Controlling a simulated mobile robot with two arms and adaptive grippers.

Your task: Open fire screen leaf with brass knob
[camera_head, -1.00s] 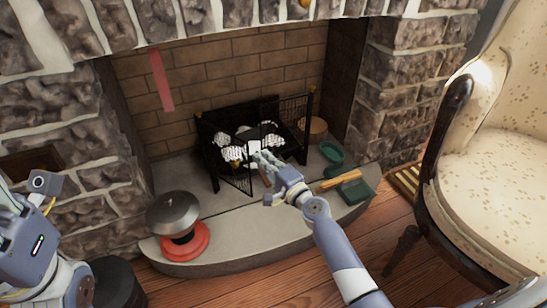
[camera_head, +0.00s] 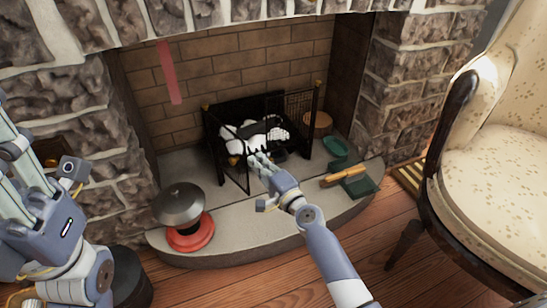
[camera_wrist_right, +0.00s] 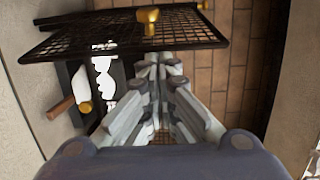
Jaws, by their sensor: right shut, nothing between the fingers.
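The black mesh fire screen stands around the grate in the fireplace. Its front-left leaf (camera_head: 233,167) is angled outward, and its right leaf (camera_head: 301,108) stands at the right side. A brass knob (camera_head: 235,160) shows on the front-left leaf. My right gripper (camera_head: 257,160) is shut and empty, just right of this leaf; contact cannot be told. In the right wrist view, a mesh panel (camera_wrist_right: 100,38) with a brass knob (camera_wrist_right: 149,17) lies beyond the shut fingertips (camera_wrist_right: 158,66). My left gripper (camera_head: 15,140) is at the left edge, partly cut off.
White logs (camera_head: 250,133) lie in the grate. A kettle-like metal pot (camera_head: 180,203) on a red base stands at the hearth's front left. Green items and a wooden-handled tool (camera_head: 343,177) lie at right. An armchair (camera_head: 500,160) fills the right side.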

